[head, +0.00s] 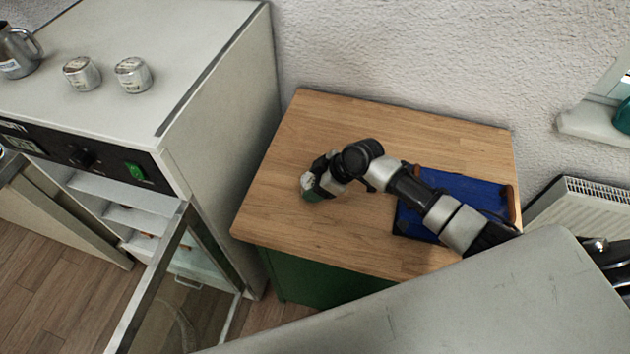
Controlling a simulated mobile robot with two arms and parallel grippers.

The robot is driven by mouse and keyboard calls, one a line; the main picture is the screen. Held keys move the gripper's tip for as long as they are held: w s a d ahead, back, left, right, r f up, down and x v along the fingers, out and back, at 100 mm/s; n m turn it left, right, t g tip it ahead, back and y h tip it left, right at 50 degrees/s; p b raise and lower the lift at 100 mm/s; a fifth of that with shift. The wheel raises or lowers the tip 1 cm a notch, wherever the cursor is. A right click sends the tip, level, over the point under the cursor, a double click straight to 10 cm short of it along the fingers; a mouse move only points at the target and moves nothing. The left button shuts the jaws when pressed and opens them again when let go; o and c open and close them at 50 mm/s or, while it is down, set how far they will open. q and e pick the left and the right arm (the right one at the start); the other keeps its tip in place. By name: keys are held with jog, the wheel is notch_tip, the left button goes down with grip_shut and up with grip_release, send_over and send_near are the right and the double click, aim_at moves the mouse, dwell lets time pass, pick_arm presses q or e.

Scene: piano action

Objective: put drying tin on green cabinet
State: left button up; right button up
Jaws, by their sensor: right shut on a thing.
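The green cabinet (300,279) has a light wooden top (310,125) and stands in the middle of the head view. My right gripper (318,182) is over the left part of this top, shut on a small tin (307,181). The tin shows a pale, mottled end and some dark green; the gripper hides much of it. I cannot tell whether the tin touches the wood. My left gripper is not in view.
A white oven cabinet (225,115) with its glass door (150,275) open stands at left. Two silver tins (82,73) (132,74) and a metal jug (17,52) are on it. A blue tray (470,188) lies on the wooden top's right side. The top's back left is clear.

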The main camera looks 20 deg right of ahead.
jog(key=shift+f, duration=0.2)
jog(key=o, duration=0.7)
jog(key=shift+r, duration=0.1)
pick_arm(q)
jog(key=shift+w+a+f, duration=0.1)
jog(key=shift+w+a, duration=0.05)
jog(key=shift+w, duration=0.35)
pick_arm(e)
jog(key=shift+o, duration=1.3)
jog(key=shift+r, duration=0.3)
jog(key=shift+s+d+r, duration=0.15)
jog(key=shift+d, duration=0.15)
jog(key=b+v, duration=0.1)
jog(key=v, duration=0.4)
jog(key=shift+s+d+r, duration=0.1)
jog(key=shift+s+d+r+b, duration=0.25)
jog(key=shift+r+b, duration=0.1)
jog(key=shift+r, duration=0.2)
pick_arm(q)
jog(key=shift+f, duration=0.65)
pick_arm(e)
jog(key=shift+w, duration=0.1)
